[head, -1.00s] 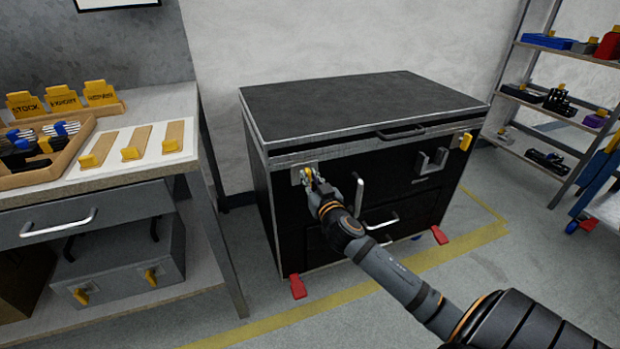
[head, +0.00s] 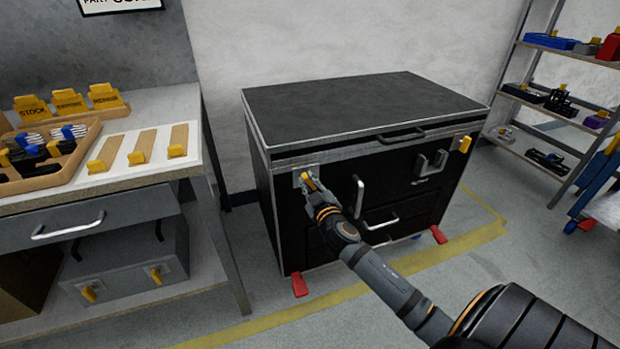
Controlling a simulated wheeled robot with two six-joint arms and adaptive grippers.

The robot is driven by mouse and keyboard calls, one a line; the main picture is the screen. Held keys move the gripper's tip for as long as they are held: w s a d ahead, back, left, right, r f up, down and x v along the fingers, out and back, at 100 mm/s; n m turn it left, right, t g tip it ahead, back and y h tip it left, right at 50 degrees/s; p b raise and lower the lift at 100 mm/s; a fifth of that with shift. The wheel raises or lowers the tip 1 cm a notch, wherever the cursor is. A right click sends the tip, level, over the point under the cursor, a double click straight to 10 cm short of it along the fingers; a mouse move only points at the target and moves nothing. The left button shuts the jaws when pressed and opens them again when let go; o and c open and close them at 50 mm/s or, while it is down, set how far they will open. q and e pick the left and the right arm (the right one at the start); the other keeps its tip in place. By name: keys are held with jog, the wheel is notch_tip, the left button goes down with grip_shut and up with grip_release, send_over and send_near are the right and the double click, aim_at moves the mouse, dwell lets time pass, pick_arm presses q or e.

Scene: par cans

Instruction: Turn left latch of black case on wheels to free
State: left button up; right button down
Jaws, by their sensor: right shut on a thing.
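The black case on wheels (head: 365,105) stands on the floor against the wall, its lid down. Its left latch (head: 306,180) is a yellow piece on a pale plate at the upper left of the front. My right gripper (head: 310,184) reaches it from below right and is shut on the yellow latch, which tilts in its fingers. The fingertips partly hide the latch. The right latch (head: 465,144), also yellow, stands upright at the front's far right. My left gripper is not in view.
A workbench (head: 150,178) with a tray and yellow-tipped strips stands on the left. Silver handles (head: 357,196) stick out of the case front. Red pedals (head: 299,285) show at its foot. Shelves (head: 540,105) stand at the right. Floor in front is clear.

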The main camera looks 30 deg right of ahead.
jog(key=n, duration=0.1)
jog(key=n+p, duration=0.1)
jog(key=n, duration=0.2)
jog(key=shift+a+f+n, duration=0.15)
jog(key=shift+a+n, duration=0.1)
jog(key=shift+n, duration=0.05)
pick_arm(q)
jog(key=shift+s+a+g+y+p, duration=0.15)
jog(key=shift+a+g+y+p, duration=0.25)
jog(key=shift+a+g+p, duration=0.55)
pick_arm(e)
jog(key=shift+w+a+f+n, duration=0.1)
jog(key=shift+f+n, duration=0.1)
jog(key=shift+n, duration=1)
jog(key=shift+s+f+n, duration=0.1)
jog(key=shift+f+n, duration=0.05)
jog(key=shift+n, duration=1.05)
jog(key=shift+w+a+f+n, duration=0.1)
jog(key=shift+f+n, duration=0.1)
jog(key=shift+n, duration=1)
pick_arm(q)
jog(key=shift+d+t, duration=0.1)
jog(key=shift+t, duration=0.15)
pick_arm(e)
jog(key=shift+d, duration=0.1)
jog(key=c, duration=1.3)
grip_release()
